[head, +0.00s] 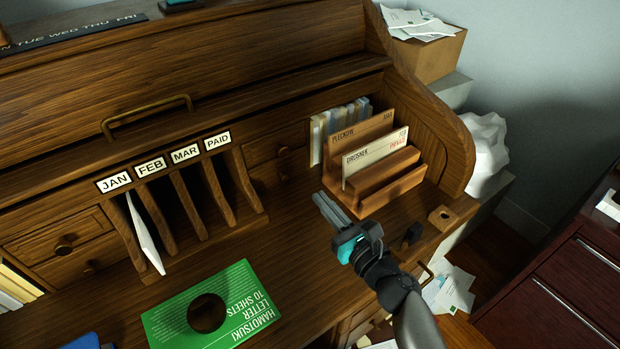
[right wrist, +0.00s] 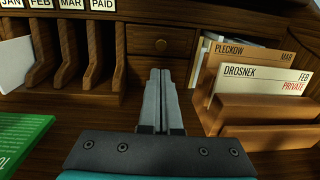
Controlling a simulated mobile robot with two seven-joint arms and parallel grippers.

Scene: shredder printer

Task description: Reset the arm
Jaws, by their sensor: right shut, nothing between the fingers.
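My right gripper (head: 328,209) is shut and empty, held above the desk top in front of the wooden letter holder. Its closed fingers also show in the right wrist view (right wrist: 161,90), pointing toward the small drawer. My right arm comes in from the lower right in the head view. My left gripper is in neither view.
The wooden letter holder (head: 385,192) carries cards marked PLECKOW and DROSNEK. A slotted sorter (head: 187,212) labelled JAN to PAID holds a white envelope (head: 146,235). A green paper pack (head: 243,292) lies at front. A small wooden block (head: 442,218) sits near the right edge.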

